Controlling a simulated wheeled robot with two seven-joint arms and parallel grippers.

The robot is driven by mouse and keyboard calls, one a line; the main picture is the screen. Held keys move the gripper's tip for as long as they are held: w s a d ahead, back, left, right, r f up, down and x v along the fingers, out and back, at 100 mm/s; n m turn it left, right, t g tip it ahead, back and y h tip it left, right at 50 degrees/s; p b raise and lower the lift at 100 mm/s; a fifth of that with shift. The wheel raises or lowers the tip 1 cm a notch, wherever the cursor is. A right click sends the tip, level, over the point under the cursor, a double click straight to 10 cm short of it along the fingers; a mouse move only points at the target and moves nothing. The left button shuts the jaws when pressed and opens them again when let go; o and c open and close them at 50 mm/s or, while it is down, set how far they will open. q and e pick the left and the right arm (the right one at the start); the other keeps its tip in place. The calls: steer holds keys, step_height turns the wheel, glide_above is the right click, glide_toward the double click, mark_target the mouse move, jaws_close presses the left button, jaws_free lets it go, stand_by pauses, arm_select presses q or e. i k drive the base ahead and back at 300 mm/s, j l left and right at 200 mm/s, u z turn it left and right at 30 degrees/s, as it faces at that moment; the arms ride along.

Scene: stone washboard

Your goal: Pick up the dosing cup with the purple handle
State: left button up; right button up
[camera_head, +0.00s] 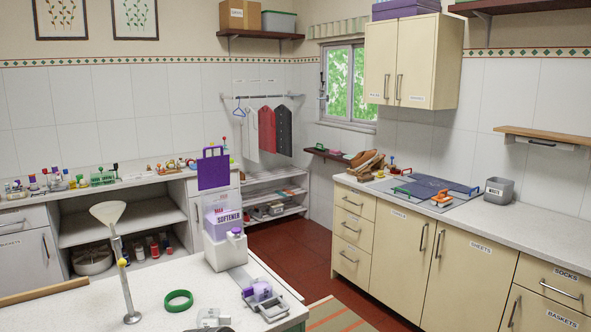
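I cannot pick out the dosing cup for certain. A flat purple handle-shaped piece (213,170) stands upright above a pale container labelled "SOFTENER" (222,217) at the back of the near white counter. A small grey and purple item (262,296) sits near that counter's right edge; its shape is too small to tell. A clear or grey piece (211,319) stands at the bottom edge, partly cut off. Neither of my grippers shows in the head view.
The near counter (70,312) also holds a funnel-topped stand (122,255), a green ring (178,301) and a wooden rod (45,291). Crowded shelves line the back wall. Cream cabinets (390,247) stand at right, with a blue-grey board (425,188) on top. Red floor lies between.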

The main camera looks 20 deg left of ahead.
mark_target(257, 292)
steer(key=u, duration=1.2)
